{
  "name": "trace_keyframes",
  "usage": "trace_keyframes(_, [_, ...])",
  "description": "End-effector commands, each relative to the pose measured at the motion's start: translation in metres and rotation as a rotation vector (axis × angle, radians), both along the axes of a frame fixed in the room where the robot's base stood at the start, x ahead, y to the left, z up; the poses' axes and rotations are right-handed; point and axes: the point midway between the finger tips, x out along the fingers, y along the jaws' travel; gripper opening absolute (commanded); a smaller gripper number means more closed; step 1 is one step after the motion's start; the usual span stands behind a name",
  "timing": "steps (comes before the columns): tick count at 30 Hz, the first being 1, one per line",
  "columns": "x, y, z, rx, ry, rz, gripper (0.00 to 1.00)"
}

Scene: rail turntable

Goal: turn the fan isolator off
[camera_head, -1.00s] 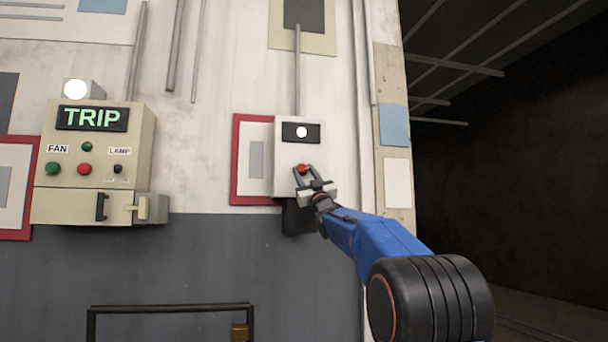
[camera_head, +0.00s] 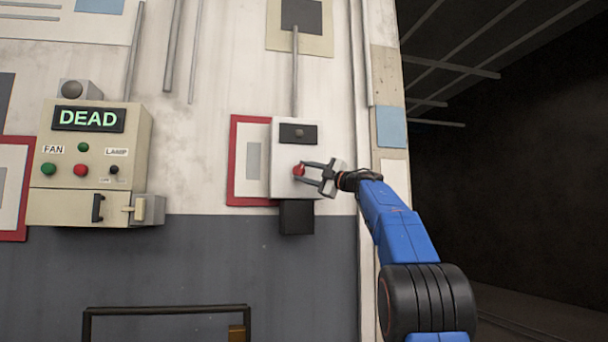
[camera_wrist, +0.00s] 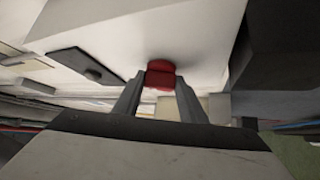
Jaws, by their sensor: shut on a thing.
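The fan isolator is a pale box (camera_head: 284,183) on the wall, with a red handle (camera_head: 299,170) on its front. A dark panel on the box holds a round lamp (camera_head: 299,132), which is unlit. My gripper (camera_head: 304,171) reaches in from the right and is shut on the red handle. In the wrist view the red handle (camera_wrist: 160,74) sits between the two finger ends, against the pale box face. The fingers hide part of the handle.
A beige control box (camera_head: 88,160) at the left has a display (camera_head: 88,118) reading DEAD, with a dark lamp (camera_head: 72,89) above it. A dark block (camera_head: 297,217) sits under the isolator. A black frame (camera_head: 166,310) stands low in front. Dark open space lies right.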

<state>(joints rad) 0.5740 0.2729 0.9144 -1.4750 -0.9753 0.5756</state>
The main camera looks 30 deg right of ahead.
Motion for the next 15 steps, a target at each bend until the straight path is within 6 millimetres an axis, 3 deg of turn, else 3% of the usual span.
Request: trace_keyframes(15, [0.0007, -0.0008, 0.0030, -0.294, 0.085, 0.002, 0.15])
